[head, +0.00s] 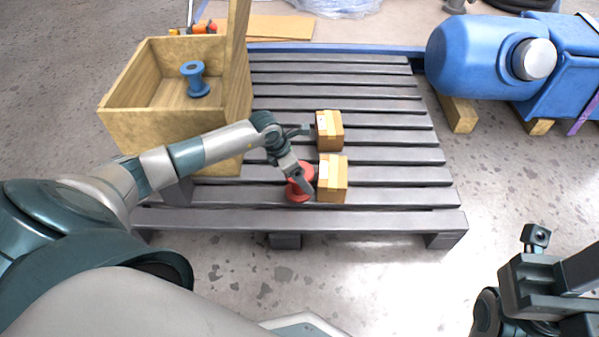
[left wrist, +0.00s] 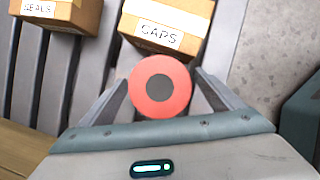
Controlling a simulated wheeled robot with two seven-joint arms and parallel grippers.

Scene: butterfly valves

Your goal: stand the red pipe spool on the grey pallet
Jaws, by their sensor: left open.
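The red pipe spool (head: 297,194) stands upright on the grey pallet (head: 300,218) near its front edge, partly hidden by my left gripper. In the left wrist view its round red top flange (left wrist: 174,72) with a dark centre faces the camera. My left gripper (head: 301,184) is open, with a finger on each side of the spool. In the left wrist view a gap shows between the flange and the fingers (left wrist: 162,92). My right gripper (head: 537,242) is at the lower right, off the pallet; its jaw opening is unclear.
A carton labelled CAPS (left wrist: 165,27) stands right beside the spool, and one labelled SEALS (left wrist: 60,12) is farther back. A wooden crate (head: 170,125) holding a blue spool (head: 195,80) stands at left. A blue tank (head: 475,60) lies at right. The pallet's right side is clear.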

